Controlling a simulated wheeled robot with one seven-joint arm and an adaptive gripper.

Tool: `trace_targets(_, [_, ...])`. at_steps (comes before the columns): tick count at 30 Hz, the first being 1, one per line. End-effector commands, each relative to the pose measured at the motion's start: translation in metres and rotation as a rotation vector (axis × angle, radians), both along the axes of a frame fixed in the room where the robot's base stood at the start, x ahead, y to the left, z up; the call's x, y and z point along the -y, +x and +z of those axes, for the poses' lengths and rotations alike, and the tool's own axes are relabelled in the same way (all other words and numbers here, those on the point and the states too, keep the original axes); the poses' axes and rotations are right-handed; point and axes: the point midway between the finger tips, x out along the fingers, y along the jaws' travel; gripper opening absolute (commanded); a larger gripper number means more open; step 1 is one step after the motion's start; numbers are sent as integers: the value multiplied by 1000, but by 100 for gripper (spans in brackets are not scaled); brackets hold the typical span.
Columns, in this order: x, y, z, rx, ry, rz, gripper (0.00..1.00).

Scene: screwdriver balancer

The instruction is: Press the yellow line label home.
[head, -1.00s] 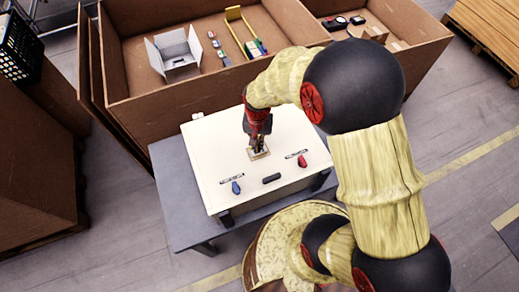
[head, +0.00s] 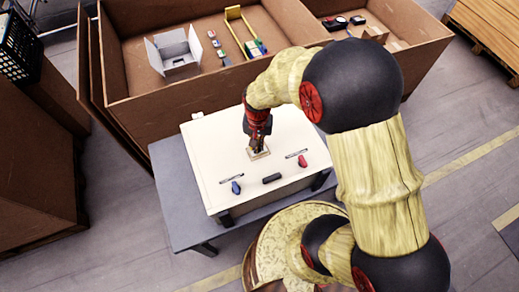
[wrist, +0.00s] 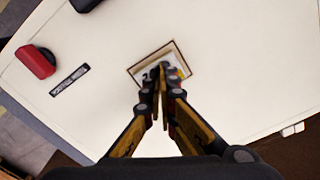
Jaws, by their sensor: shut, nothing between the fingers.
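A small tan-framed rectangular recess (head: 259,154) lies near the middle of the cream panel top (head: 215,150). In the wrist view the brown frame (wrist: 134,71) surrounds a pale plate with dark marks (wrist: 149,71), partly hidden behind my fingertips.
A blue piece (head: 236,187), a black piece (head: 271,178) and a red piece (head: 302,161) sit along the panel's near side, with thin printed strips close by. A large brown crate (head: 120,128) with boxes stands behind. The panel's left side is clear.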

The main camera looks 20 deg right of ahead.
Motion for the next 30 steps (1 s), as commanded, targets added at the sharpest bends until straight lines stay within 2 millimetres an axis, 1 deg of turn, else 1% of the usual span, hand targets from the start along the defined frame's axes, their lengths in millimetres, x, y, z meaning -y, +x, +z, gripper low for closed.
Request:
trace_targets(9, [0, 0, 0, 0, 0, 0, 0])
trace_targets(13, [0, 0, 3, 0, 0, 0, 0])
trace_targets(30, [0, 0, 43, 1, 0, 0, 0])
